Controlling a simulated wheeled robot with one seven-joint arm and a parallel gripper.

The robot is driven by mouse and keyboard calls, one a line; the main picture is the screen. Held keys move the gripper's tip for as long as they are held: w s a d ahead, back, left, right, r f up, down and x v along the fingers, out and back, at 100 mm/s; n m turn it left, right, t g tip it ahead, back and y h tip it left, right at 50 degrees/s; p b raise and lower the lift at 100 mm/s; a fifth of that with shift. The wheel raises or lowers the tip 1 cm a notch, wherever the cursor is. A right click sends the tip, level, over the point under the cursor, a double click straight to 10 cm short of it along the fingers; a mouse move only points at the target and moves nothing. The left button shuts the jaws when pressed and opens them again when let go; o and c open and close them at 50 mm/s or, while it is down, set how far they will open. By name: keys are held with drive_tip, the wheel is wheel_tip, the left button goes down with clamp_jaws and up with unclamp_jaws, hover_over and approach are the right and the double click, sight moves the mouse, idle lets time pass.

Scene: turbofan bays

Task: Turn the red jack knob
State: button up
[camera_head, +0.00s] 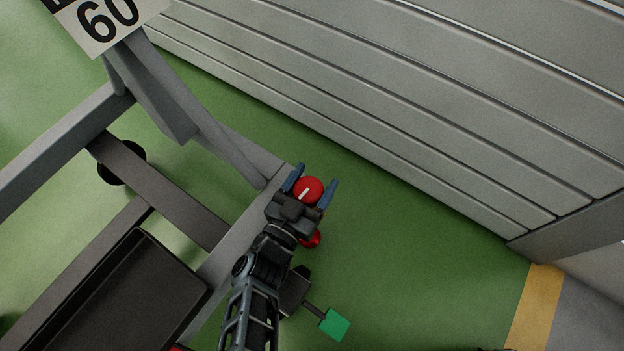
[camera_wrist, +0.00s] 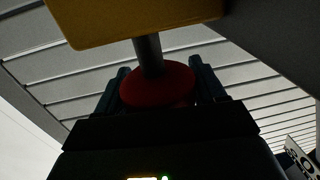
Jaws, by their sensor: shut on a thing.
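The red jack knob (camera_head: 309,189) is a round red disc with a white mark on its face, near the corner of the grey stand frame in the head view. In the wrist view the red knob (camera_wrist: 158,84) sits on a grey shaft under a yellow block (camera_wrist: 130,18). My gripper (camera_head: 311,187) has its two blue fingers on either side of the knob and is shut on it. In the wrist view the fingers (camera_wrist: 160,88) flank the knob left and right. The knob's far side is hidden.
The grey stand frame (camera_head: 60,143) fills the left, with a dark tray (camera_head: 125,295) and a sign reading 60 (camera_head: 106,22). A second red part (camera_head: 311,239) and a green block (camera_head: 334,324) are beside my arm. A grey panelled wall (camera_head: 400,95) runs behind. Green floor is clear to the right.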

idle(0.4)
drive_tip(key=o, duration=1)
drive_tip(key=shift+c, duration=0.2)
drive_tip(key=p+v, duration=0.1)
drive_tip(key=v, duration=0.7)
drive_tip(key=shift+p, duration=0.3)
drive_tip(key=shift+w, duration=0.1)
